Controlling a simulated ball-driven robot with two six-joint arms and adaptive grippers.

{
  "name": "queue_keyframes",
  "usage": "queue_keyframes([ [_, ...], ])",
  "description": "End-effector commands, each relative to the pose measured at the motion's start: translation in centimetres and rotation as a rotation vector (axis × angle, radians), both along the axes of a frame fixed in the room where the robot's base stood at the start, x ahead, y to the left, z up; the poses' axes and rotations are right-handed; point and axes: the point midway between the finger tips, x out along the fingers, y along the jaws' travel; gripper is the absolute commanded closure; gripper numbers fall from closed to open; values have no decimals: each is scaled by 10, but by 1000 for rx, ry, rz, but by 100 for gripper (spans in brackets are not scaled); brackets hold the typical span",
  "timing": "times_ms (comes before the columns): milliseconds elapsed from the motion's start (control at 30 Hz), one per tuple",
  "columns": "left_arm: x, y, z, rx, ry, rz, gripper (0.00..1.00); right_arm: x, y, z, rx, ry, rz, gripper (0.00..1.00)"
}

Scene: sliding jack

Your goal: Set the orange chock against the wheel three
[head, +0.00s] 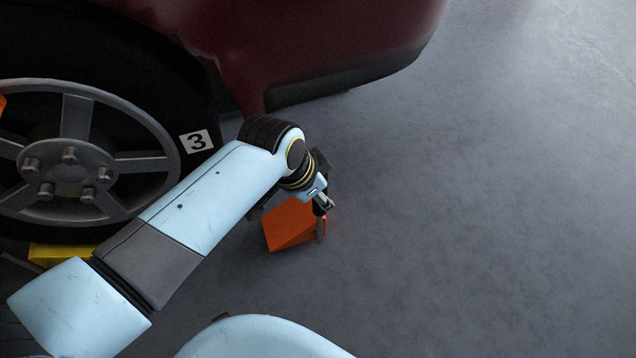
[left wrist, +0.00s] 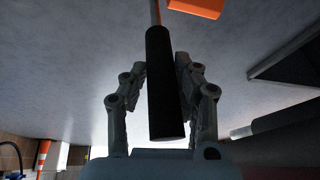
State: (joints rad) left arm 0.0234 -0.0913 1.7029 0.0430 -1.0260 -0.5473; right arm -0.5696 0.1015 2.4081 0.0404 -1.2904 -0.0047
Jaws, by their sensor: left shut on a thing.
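The orange chock (head: 290,223) is at or just above the floor, right of the wheel three (head: 75,160) and apart from its tyre. The wheel has grey spokes and a white label (head: 196,141) with a black 3. My left gripper (head: 320,205) is at the chock's right side, its fingers partly hidden by its wrist. In the left wrist view the left gripper (left wrist: 155,72) is closed around a black handle (left wrist: 165,115), whose metal rod runs toward the orange chock (left wrist: 197,8). My right gripper is not in view.
The dark red car body (head: 310,35) overhangs the wheel and the floor behind my arm. A yellow block (head: 60,252) lies at the tyre's bottom left. An orange and white striped post (left wrist: 42,155) shows in the left wrist view. Open grey floor (head: 480,220) lies to the right.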

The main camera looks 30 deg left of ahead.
Motion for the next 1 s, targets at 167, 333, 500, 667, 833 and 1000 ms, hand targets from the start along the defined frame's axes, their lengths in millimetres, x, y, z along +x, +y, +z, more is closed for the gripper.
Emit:
queue_keyframes([
  [167, 0, -3, -9, 9, -8, 1, 100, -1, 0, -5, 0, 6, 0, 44],
  [333, 1, -3, -10, 11, -11, 0, 100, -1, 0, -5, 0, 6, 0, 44],
  [500, 1, -3, -9, 11, -11, 0, 100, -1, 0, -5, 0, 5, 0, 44],
  [667, 1, 5, -9, 14, -12, -2, 100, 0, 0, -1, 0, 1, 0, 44],
  [833, 1, 19, -8, 12, -12, -1, 100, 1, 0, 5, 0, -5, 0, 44],
  [1000, 0, 33, -9, 13, -11, -1, 100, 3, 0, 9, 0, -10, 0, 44],
])
